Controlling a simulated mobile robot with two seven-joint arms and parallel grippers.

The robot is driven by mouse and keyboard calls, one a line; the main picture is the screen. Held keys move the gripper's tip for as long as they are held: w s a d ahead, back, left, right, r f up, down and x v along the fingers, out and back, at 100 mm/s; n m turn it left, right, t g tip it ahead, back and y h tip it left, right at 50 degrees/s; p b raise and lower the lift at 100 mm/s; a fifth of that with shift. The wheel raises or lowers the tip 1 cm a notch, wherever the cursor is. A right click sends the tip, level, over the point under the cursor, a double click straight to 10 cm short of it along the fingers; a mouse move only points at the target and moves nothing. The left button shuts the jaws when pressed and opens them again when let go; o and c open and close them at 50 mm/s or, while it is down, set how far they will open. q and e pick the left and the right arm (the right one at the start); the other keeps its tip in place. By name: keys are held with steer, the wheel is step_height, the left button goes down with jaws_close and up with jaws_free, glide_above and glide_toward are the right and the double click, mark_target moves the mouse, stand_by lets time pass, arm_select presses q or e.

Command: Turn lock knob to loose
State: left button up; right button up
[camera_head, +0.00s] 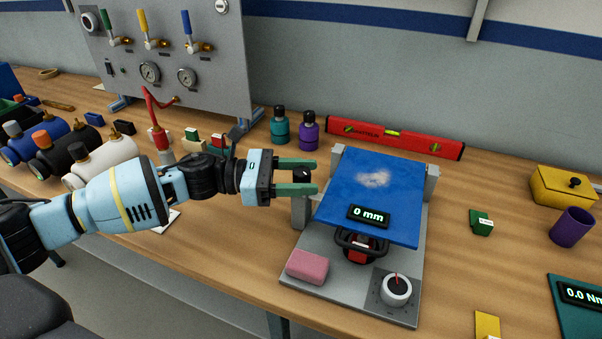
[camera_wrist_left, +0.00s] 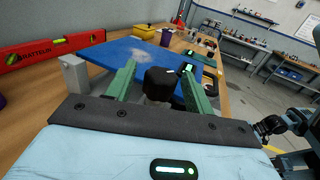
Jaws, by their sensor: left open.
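My left gripper (camera_head: 303,176) is open at the left side of the fixture, its green fingers pointing right. A black round knob (camera_wrist_left: 160,82) stands between the two fingers in the left wrist view; in the head view the black knob (camera_head: 301,175) is partly hidden by them. I cannot tell whether either finger touches it. The fixture has a tilted blue plate (camera_head: 385,190) with a "0 mm" display (camera_head: 368,215). A white dial knob (camera_head: 396,289) with a red pointer sits at the base's front right. No lock marking is readable on either knob.
A pink block (camera_head: 307,267) lies on the grey base (camera_head: 345,297). A red level (camera_head: 395,137) and teal (camera_head: 280,128) and purple (camera_head: 308,134) bottles stand behind. A yellow box (camera_head: 563,188) and purple cup (camera_head: 572,227) are at right. Table right of the fixture is partly clear.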

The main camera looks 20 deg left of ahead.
arm_select(q)
steer(key=shift+c, duration=0.2)
arm_select(e)
steer(key=shift+s, duration=0.1)
arm_select(q)
steer(key=c, duration=0.9)
steer(key=shift+t, duration=0.3)
